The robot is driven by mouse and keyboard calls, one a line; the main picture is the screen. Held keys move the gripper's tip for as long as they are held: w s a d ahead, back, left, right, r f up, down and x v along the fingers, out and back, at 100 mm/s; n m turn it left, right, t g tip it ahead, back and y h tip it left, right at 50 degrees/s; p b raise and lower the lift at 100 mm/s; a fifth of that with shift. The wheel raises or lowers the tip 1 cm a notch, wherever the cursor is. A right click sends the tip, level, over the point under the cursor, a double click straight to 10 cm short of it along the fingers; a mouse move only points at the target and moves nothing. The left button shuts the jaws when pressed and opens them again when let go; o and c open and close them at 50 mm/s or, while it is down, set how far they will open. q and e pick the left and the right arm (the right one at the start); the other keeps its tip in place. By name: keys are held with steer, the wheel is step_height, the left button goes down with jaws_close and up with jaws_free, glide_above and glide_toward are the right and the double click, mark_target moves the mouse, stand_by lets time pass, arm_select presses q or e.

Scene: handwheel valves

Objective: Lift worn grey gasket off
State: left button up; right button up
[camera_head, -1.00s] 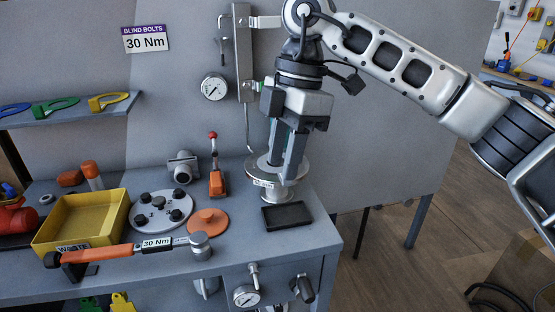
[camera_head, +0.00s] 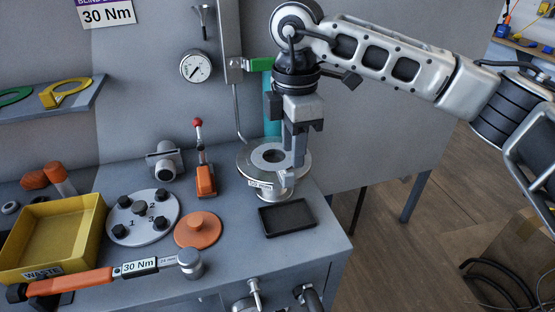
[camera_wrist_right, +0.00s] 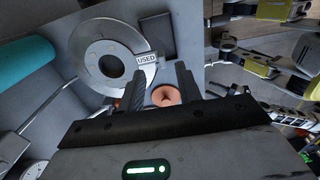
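The worn grey gasket (camera_head: 249,159) is a flat ring lying on the round metal flange (camera_head: 275,194) at the bench's right. Its tab reads "USED" in the right wrist view, where the grey ring (camera_wrist_right: 83,49) shows at upper left. My right gripper (camera_head: 292,172) points down over the right front of the flange and hides part of it. In the wrist view its two fingers (camera_wrist_right: 160,72) are apart, with nothing gripped between them and their tips near the tab. Whether they touch the gasket cannot be told. My left gripper is not in view.
A black tray (camera_head: 286,218) lies in front of the flange. An orange knobbed disc (camera_head: 198,230), a bolted grey plate (camera_head: 144,222), a yellow waste bin (camera_head: 95,220) and a torque wrench (camera_head: 75,284) are to the left. A teal cylinder (camera_head: 272,115) stands behind.

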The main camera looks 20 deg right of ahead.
mark_target(292, 173)
steer(key=shift+f, duration=0.5)
step_height(292, 173, down, 4)
steer(key=shift+s+f+p, duration=0.1)
steer(key=shift+f+p, duration=0.15)
steer(key=shift+p, duration=0.5)
steer(key=shift+f, duration=0.2)
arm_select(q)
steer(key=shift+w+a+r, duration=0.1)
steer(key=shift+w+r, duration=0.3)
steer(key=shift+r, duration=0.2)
arm_select(e)
jaws_close()
